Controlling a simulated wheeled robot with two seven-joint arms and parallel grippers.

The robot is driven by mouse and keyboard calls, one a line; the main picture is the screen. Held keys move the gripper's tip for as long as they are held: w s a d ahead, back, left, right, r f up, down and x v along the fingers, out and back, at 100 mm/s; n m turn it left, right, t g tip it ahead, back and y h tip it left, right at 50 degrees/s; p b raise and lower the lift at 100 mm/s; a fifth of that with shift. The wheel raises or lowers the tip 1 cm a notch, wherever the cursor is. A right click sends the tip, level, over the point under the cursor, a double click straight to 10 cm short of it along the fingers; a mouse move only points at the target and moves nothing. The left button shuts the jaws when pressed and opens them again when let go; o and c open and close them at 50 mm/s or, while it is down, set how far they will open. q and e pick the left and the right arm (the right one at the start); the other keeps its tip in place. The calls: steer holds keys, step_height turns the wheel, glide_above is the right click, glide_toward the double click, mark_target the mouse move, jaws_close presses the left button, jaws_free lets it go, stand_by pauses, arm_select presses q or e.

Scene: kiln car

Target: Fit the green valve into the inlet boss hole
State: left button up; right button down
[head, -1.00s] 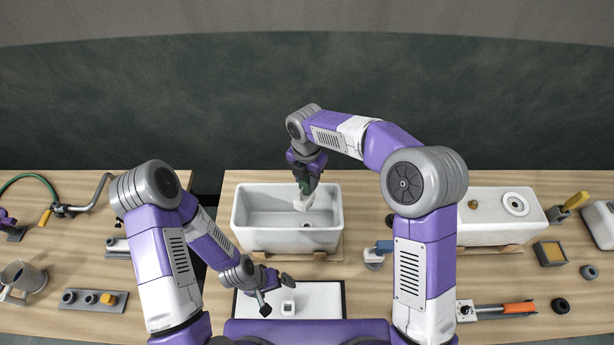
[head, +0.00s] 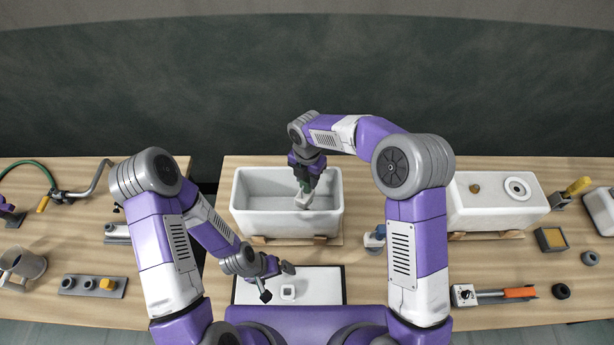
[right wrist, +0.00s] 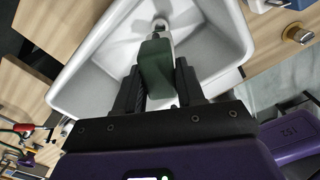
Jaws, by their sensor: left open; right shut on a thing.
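The green valve (head: 304,187) is in my right gripper (head: 305,179), inside the open white tank (head: 240,205). In the right wrist view its green body (right wrist: 156,66) sits between the two dark fingers of the right gripper (right wrist: 158,88). A pale lower part shows beyond the green and points down to the tank floor. It covers the place of a dark round hole there, so I cannot tell whether it is in the hole or just above it. My left gripper (head: 277,282) is open and empty, over the white-topped tray (head: 322,284) in front of the tank.
The tank walls stand close around my right gripper. A closed white cistern (head: 480,211) stands at right.

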arm_select(q)
steer(key=shift+f+b, duration=1.25)
steer(key=shift+f, duration=0.15)
arm_select(e)
steer(key=shift+f, duration=2.1)
arm_select(q)
steer(key=shift+f, duration=0.2)
arm_select(e)
steer(key=shift+f, duration=0.3)
arm_select(q)
steer(key=shift+f+b, duration=0.75)
steer(key=shift+b, duration=0.25)
arm_select(e)
steer(key=shift+f, duration=1.15)
arm_select(q)
steer(key=shift+s+a+f+b, duration=0.1)
steer(key=shift+s+f+b, duration=0.05)
steer(key=shift+f+b, duration=0.35)
arm_select(e)
steer(key=shift+s+a+f, duration=0.1)
steer(key=shift+s+f, duration=0.15)
steer(key=shift+f, duration=0.4)
steer(key=c, duration=0.6)
jaws_free()
arm_select(q)
steer(key=shift+r, duration=0.1)
arm_select(e)
steer(key=shift+r, duration=0.1)
